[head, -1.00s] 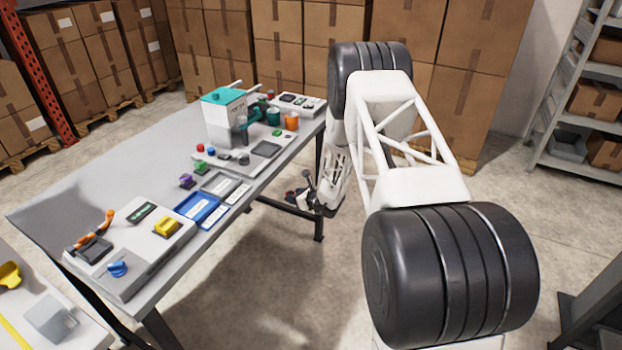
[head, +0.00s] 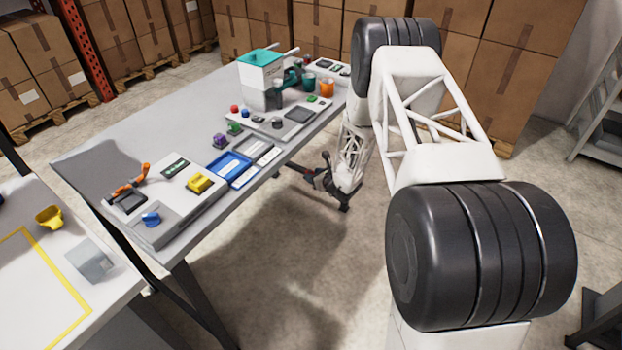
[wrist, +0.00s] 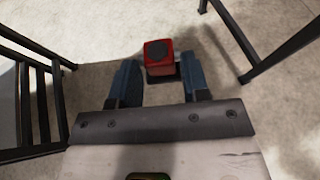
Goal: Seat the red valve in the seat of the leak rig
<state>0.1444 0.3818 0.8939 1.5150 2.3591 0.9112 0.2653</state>
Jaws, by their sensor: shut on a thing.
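In the wrist view the red valve (wrist: 159,69), a red block with a dark round top, sits between the blue fingers of my gripper (wrist: 158,82). My gripper is shut on it and holds it out over the floor. In the head view my gripper (head: 322,180) hangs beside the long table's right edge, small and dark; the valve is hard to make out there. A grey unit (head: 172,218) with a small screen, an orange lever, a yellow block and a blue knob lies on the near table end. I cannot tell which unit is the leak rig, nor see its seat.
The long grey table (head: 185,120) also bears a teal-lidded dispenser (head: 260,85), cups, a blue tray (head: 231,170) and small coloured knobs. A second table (head: 40,290) with a yellow cup (head: 49,217) stands at left.

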